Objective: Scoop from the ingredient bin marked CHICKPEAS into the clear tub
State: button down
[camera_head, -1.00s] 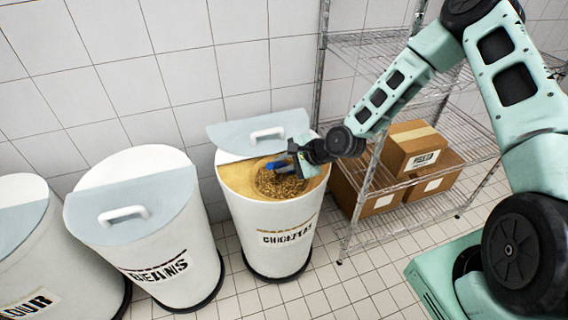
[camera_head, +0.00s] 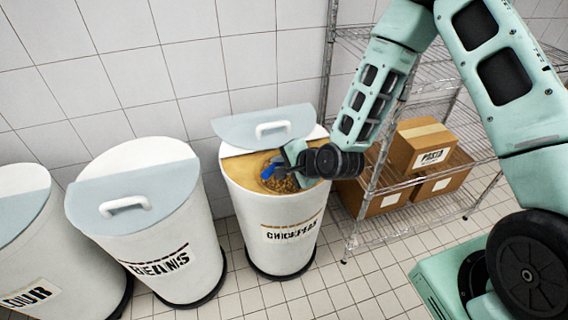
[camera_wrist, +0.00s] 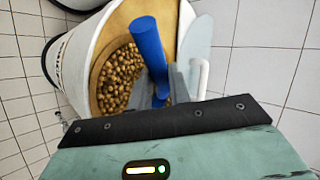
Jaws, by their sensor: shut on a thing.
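The white bin marked CHICKPEAS (camera_head: 270,215) stands in the middle of the head view with the rear half of its lid raised and its front half open. Tan chickpeas (camera_wrist: 117,78) lie inside it in the wrist view. My gripper (camera_head: 290,168) is at the bin's mouth, over the right side of the opening. It is shut on a blue handle (camera_wrist: 148,50), which also shows in the head view (camera_head: 268,171). The scoop's bowl is hidden, so I cannot tell what it holds. The clear tub is not seen in either view.
A white bin marked BEANS (camera_head: 165,255) with a pale blue lid stands left of the chickpeas bin. Another bin (camera_head: 30,250) is at the far left edge. A wire shelf (camera_head: 385,190) with cardboard boxes (camera_head: 420,147) stands close on the right. A tiled wall is behind.

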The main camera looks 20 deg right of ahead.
jog(key=shift+s+a+r, duration=0.1)
jog(key=shift+s+a, duration=0.1)
jog(key=shift+s, duration=0.05)
jog(key=shift+s+a+f+n+t+h+b, duration=0.25)
jog(key=shift+s+a+n+t+h+b, duration=0.25)
jog(key=shift+s+a+b, duration=0.5)
jog(key=shift+w+d+r, duration=0.15)
jog(key=shift+w+r, duration=0.05)
jog(key=shift+r, duration=0.25)
jog(key=shift+s+a+r+n+t+p, duration=0.15)
jog(key=shift+r+t+p, duration=0.1)
jog(key=shift+r, duration=0.35)
jog(key=shift+s+a+r+n+t+p, duration=0.15)
jog(key=shift+r+p, duration=0.1)
jog(key=shift+r, duration=0.35)
jog(key=shift+d, duration=0.1)
